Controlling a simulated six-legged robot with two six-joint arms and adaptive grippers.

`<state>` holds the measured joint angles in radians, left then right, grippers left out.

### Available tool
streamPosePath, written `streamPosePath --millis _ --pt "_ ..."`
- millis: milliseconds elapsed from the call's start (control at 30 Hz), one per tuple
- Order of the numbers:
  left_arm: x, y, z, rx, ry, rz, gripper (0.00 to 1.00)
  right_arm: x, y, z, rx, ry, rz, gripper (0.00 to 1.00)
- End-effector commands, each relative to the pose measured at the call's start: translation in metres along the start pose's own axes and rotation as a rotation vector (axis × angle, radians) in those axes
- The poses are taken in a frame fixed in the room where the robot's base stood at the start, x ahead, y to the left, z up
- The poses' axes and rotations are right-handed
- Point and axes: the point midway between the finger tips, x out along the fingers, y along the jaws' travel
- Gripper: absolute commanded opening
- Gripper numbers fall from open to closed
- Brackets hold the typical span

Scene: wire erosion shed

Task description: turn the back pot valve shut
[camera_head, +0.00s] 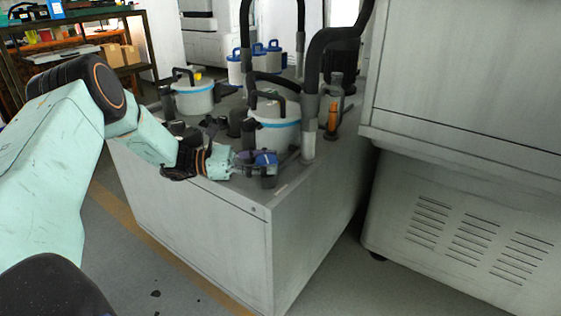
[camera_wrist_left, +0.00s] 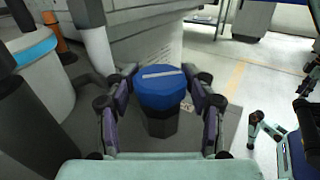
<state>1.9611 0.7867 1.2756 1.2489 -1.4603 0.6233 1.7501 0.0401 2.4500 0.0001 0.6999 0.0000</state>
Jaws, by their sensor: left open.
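A blue faceted knob (camera_wrist_left: 162,88) with a pale bar across its top stands on a dark upright body in the left wrist view. My left gripper (camera_wrist_left: 165,105) is open, with one finger on each side of the knob; contact cannot be told. In the head view, my left gripper (camera_head: 262,160) is at the cabinet's near edge, in front of the nearer pot (camera_head: 276,134). The farther pot (camera_head: 194,100) is white with a blue band and a dark handle. A small yellow part (camera_head: 197,76) shows near its rim. I cannot tell which pot the knob belongs to.
The pots stand on a grey cabinet (camera_head: 200,215). Thick black hoses rise over it from grey upright pipes (camera_head: 309,125). An orange bottle (camera_head: 332,118) and blue-lidded jugs (camera_head: 235,68) stand behind. A large grey machine (camera_head: 465,85) is close on the right.

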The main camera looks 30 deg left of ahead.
Motion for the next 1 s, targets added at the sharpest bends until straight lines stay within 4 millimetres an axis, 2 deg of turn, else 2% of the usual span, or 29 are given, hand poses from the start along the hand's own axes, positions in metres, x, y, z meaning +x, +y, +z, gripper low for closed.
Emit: streamPosePath --millis 33,200,400,533,800,1000 --pt "-0.013 0.001 0.000 0.000 -0.002 0.006 0.53 0.000 0.000 0.000 0.000 0.000 0.000 0.40" --pt "-0.047 0.001 0.000 0.001 -0.001 0.005 0.53 0.000 0.000 0.000 0.000 0.000 0.000 0.40" --pt "-0.072 0.000 0.000 0.000 0.001 0.002 0.53 0.000 0.000 0.000 0.000 0.000 0.000 0.40" --pt "-0.079 0.000 0.000 -0.001 0.000 0.001 0.53 0.000 0.000 0.000 0.000 0.000 0.000 0.40" --pt "-0.080 0.000 0.000 -0.002 0.000 0.000 0.53 0.000 0.000 0.000 0.000 0.000 0.000 0.40" --pt "-0.079 0.000 0.000 -0.001 0.001 0.000 0.70 0.000 0.000 0.000 0.000 0.000 0.000 0.40"
